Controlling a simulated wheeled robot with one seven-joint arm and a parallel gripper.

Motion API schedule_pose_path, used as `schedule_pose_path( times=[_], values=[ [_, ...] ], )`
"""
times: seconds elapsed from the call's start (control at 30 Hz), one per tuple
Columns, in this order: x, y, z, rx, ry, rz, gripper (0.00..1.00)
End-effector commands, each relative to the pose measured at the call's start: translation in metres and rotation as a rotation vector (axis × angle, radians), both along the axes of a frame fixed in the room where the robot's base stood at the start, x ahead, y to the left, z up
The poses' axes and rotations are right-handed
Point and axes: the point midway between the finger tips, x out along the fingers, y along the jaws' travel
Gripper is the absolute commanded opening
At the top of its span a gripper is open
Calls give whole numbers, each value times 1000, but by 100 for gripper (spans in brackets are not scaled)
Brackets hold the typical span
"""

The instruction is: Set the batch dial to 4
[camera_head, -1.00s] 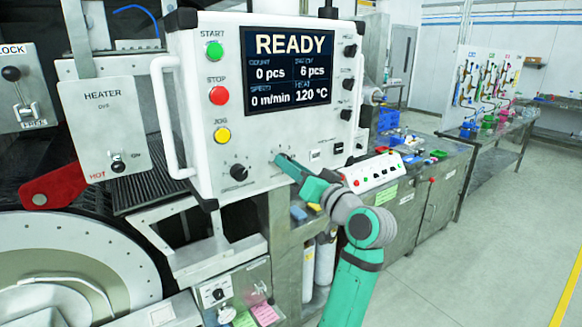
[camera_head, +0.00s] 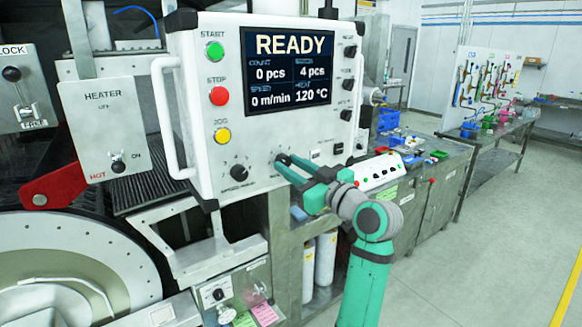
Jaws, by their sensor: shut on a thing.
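The white control panel (camera_head: 208,150) stands in the middle left of the head view. Its screen (camera_head: 288,66) reads READY, with 0 pcs at the upper left and 4 pcs at the upper right. My gripper (camera_head: 280,160) is at the lower part of the panel face, to the right of a black speed dial (camera_head: 238,172). Its green fingers are shut on the batch dial, which they mostly hide along with its markings.
Green START (camera_head: 215,50), red STOP (camera_head: 219,96) and yellow JOG (camera_head: 222,135) buttons line the panel's left side. Several black knobs run down its right edge. A white handle (camera_head: 167,115) sticks out at its left. Open floor lies at the right.

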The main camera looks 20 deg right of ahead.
Motion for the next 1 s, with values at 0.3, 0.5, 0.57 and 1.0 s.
schedule_pose_path(
  times=[0.3,0.5,0.57,1.0],
  values=[
    [0,-1,-2,-21,-1,-1,6],
    [0,-1,-2,-20,-1,1,6],
    [0,0,-2,-20,-1,1,38],
    [-5,0,-1,-20,-4,3,47]
  ],
)
